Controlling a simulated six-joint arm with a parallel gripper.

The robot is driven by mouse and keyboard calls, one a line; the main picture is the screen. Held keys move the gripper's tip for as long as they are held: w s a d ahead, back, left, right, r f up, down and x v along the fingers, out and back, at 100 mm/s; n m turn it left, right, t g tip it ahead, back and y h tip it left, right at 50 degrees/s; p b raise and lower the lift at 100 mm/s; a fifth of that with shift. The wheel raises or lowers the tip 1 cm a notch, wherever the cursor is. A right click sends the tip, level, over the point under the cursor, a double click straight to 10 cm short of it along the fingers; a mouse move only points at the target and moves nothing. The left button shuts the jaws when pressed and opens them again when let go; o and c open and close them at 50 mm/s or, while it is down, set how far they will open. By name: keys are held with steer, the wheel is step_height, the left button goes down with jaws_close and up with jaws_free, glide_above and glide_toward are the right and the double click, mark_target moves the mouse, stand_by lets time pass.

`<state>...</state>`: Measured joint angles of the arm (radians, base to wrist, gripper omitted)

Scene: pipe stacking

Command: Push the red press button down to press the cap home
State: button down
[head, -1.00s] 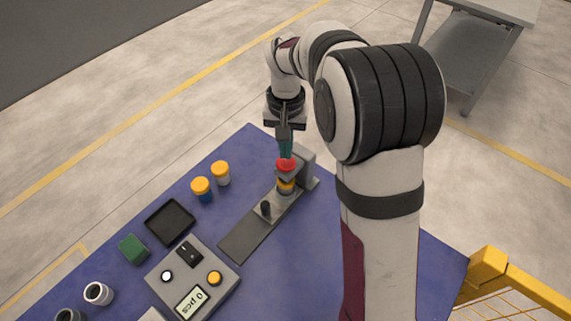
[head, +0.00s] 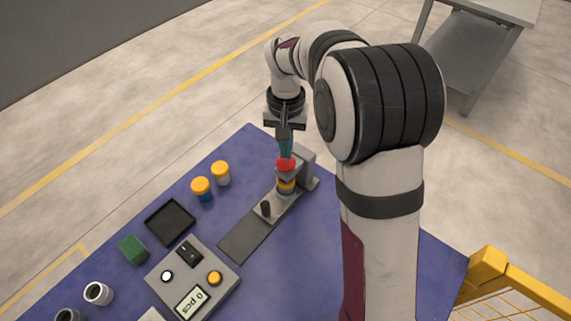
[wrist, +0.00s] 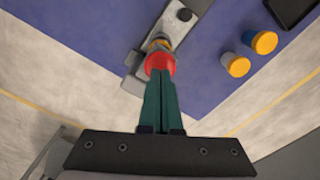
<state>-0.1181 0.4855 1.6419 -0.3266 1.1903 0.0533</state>
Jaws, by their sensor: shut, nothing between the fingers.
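The red press button (head: 285,164) is at the top of the grey press (head: 307,163) at the far part of the blue table. It also shows in the wrist view (wrist: 160,61). An orange cap (head: 286,185) is under the button, on the press's grey slide. My gripper (head: 286,153) is shut and empty, pointing down, with its green fingertips at the top of the red button. In the wrist view the fingertips (wrist: 160,72) overlap the button's edge. They look to be touching it, but I cannot tell how firmly.
Two orange-capped containers (head: 201,188) (head: 220,172) stand left of the press. A black tray (head: 170,222), a green block (head: 133,249) and a control box (head: 193,279) reading 0 pcs lie nearer. White-rimmed cups (head: 98,293) are at lower left. The table right of the slide is clear.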

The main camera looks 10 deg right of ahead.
mark_target(286, 162)
steer(key=shift+f, duration=1.6)
stand_by(0.3)
steer(key=shift+r, duration=3.55)
steer(key=s+d+r+m+y, duration=0.1)
steer(key=s+m, duration=0.1)
steer(key=s, duration=2.7)
steer(key=shift+d+r+m+y, duration=0.25)
steer(key=shift+m+y, duration=0.05)
steer(key=shift+y, duration=0.1)
